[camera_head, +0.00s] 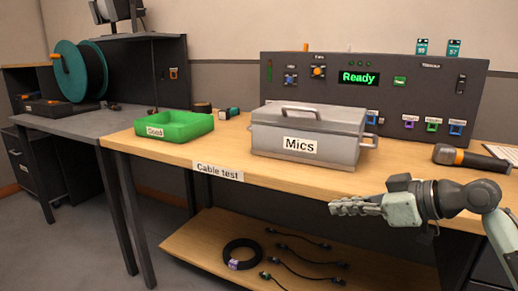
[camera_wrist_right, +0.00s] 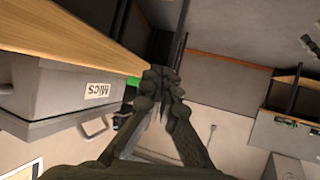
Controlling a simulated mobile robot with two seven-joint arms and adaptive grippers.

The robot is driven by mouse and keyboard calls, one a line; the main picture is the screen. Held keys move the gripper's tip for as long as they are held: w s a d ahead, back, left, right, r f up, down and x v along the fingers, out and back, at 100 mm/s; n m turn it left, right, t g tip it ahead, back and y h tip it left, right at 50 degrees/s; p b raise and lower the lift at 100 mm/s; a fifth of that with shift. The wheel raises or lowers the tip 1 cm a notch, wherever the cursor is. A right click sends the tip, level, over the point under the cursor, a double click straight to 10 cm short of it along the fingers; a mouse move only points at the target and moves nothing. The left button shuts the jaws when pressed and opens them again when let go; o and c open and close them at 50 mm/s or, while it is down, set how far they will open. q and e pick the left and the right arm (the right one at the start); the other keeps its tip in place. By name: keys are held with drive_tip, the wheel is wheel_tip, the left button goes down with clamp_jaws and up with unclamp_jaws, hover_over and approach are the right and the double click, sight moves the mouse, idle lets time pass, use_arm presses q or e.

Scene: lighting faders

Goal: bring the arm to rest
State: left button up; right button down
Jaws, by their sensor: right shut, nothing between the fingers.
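My right gripper (camera_head: 345,207) is in the head view at the lower right, in front of the table's front edge and apart from it. Its fingers point left and are closed together with nothing between them. In the right wrist view the fingertips (camera_wrist_right: 160,82) meet, and the table edge and grey Mics case show to their left. My left gripper is not in view.
A lower shelf (camera_head: 200,240) holds cables. Floor in front is clear.

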drive_tip(key=s+a+f+m+h, duration=0.15)
drive_tip(key=s+f, duration=0.25)
drive_tip(key=f, duration=0.4)
drive_tip(key=s+f+m+h, duration=0.2)
drive_tip(key=s+f, duration=0.2)
drive_tip(key=f, duration=0.4)
drive_tip(key=s+d+f+m+h, duration=0.45)
drive_tip(key=s+f, duration=0.25)
drive_tip(key=s, duration=0.5)
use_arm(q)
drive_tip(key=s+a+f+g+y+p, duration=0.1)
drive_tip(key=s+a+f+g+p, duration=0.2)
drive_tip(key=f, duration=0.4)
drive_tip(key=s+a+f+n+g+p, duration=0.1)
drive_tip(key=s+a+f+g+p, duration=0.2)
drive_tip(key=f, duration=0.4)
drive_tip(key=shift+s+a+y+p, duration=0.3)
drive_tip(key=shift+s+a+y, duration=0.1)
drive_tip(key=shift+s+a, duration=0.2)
use_arm(e)
drive_tip(key=s+d+f+g+h, duration=0.1)
drive_tip(key=s+d+f+g, duration=0.2)
drive_tip(key=f, duration=0.3)
drive_tip(key=s+d+f+g+h, duration=0.1)
drive_tip(key=s+d+f+g, duration=0.1)
drive_tip(key=f, duration=0.5)
drive_tip(key=shift+s+d+f+g, duration=0.25)
drive_tip(key=shift+s+d+g, duration=0.15)
drive_tip(key=shift+s+d, duration=0.55)
drive_tip(key=shift+w+d, duration=0.1)
